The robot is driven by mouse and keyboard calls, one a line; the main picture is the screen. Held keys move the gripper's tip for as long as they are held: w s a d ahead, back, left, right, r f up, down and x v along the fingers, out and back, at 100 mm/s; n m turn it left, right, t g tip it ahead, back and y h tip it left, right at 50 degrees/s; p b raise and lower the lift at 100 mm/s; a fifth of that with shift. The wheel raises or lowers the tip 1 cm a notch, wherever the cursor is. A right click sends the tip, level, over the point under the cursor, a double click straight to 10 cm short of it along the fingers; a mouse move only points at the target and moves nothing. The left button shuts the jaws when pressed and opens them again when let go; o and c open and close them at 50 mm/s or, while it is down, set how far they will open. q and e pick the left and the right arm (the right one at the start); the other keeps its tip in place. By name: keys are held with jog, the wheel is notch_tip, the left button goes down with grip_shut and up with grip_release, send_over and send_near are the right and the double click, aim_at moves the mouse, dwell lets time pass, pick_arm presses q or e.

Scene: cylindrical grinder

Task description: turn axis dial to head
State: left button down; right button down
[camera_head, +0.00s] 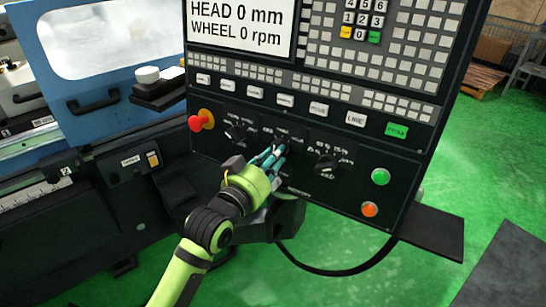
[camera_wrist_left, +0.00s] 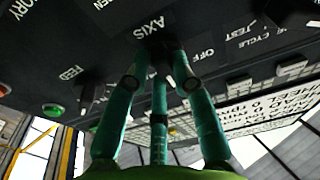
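The control panel (camera_head: 300,185) carries a row of dark dials. My left gripper (camera_head: 278,150), with teal fingers, reaches up to the middle dial and hides most of it in the head view. In the left wrist view, the label AXIS stands by a dark dial (camera_wrist_left: 164,50), the axis dial. The fingertips of my left gripper (camera_wrist_left: 161,64) are on either side of this dial, very close to it. Whether they press on it cannot be told. The dial's pointer direction is hidden. My right gripper is not in view.
The screen (camera_head: 240,25) reads HEAD 0 mm, WHEEL 0 rpm. Left of my gripper are a dial (camera_head: 237,130) and a red emergency stop (camera_head: 201,120). Right are another dial (camera_head: 328,163), a green button (camera_head: 380,176) and an orange button (camera_head: 369,209). A dark shelf (camera_head: 432,234) juts out right.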

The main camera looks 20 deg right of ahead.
pick_arm(q)
jog(key=shift+m, duration=0.4)
jog(key=m, duration=0.3)
jog(key=shift+w+a+g+h+b, duration=0.15)
jog(key=shift+g+h+b, duration=0.15)
jog(key=shift+b, duration=0.1)
jog(key=shift+w+a+m+g, duration=0.1)
jog(key=shift+m+g, duration=0.4)
jog(key=shift+m, duration=2.1)
jog(key=c, duration=1)
grip_release()
jog(key=shift+c, duration=0.2)
jog(key=shift+f, duration=0.1)
jog(key=v, duration=1.2)
